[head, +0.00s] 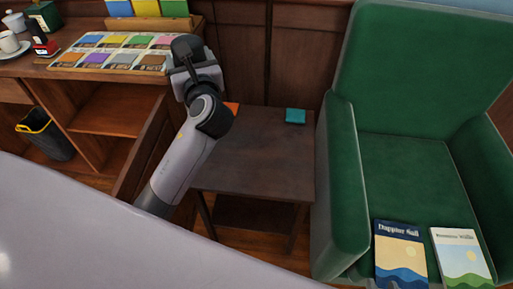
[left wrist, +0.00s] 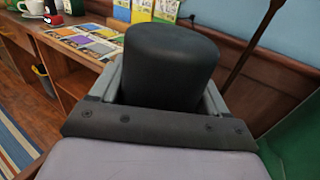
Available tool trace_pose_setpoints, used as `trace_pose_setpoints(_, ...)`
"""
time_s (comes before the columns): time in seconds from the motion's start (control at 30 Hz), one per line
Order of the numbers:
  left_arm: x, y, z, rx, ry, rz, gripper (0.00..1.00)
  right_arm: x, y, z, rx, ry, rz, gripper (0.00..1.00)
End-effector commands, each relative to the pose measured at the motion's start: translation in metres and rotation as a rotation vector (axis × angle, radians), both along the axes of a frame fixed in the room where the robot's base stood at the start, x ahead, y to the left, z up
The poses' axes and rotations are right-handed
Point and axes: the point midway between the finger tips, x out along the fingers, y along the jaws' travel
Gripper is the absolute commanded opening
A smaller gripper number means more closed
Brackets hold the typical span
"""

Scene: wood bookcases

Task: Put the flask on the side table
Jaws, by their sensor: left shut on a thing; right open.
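The flask is a black rounded cylinder (left wrist: 170,65) standing between the jaws of my left gripper (left wrist: 165,100) in the left wrist view. In the head view a gripper (head: 192,68) shows at the end of the grey arm from the lower left, with the dark flask (head: 187,47) at its tip; I take it for my left one, by its match with the wrist view. It is held above the back left of the side table. The side table (head: 265,160) is a dark wood square top, partly covered by the arm. I cannot make out a second gripper.
A small teal item (head: 295,116) lies at the table's back right, and an orange one (head: 232,107) at its back left, partly hidden. A green armchair (head: 345,190) stands close on the right. A wooden desk (head: 60,68) stands left. The table's middle is clear.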

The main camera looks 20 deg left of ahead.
Motion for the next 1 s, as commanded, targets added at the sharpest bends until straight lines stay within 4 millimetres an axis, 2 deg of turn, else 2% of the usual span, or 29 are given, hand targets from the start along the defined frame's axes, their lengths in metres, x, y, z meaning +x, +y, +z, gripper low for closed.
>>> trace_pose_setpoints(0.03, 0.004, 0.004, -0.003, -0.001, -0.004, 0.033, 0.06, 0.000, 0.001, -0.007, 0.000, 0.002, 0.001, 0.43)
trace_pose_setpoints(0.17, 0.007, 0.009, -0.008, 0.002, -0.003, 0.082, 0.06, -0.001, 0.001, -0.010, 0.001, 0.004, 0.002, 0.43)
trace_pose_setpoints(0.23, 0.007, 0.010, -0.017, 0.003, 0.000, 0.089, 0.06, -0.001, 0.001, -0.013, 0.002, 0.004, 0.003, 0.43)
trace_pose_setpoints(0.7, 0.007, 0.010, -0.135, 0.006, -0.001, 0.086, 0.06, 0.001, 0.008, -0.036, 0.019, 0.014, 0.012, 0.43)
trace_pose_setpoints(0.8, 0.007, 0.010, -0.151, 0.005, -0.002, 0.086, 0.06, 0.002, 0.008, -0.038, 0.020, 0.018, 0.013, 0.43)
trace_pose_setpoints(1.0, 0.007, 0.010, -0.166, 0.004, -0.003, 0.085, 0.06, 0.006, 0.008, -0.036, 0.023, 0.007, 0.014, 0.43)
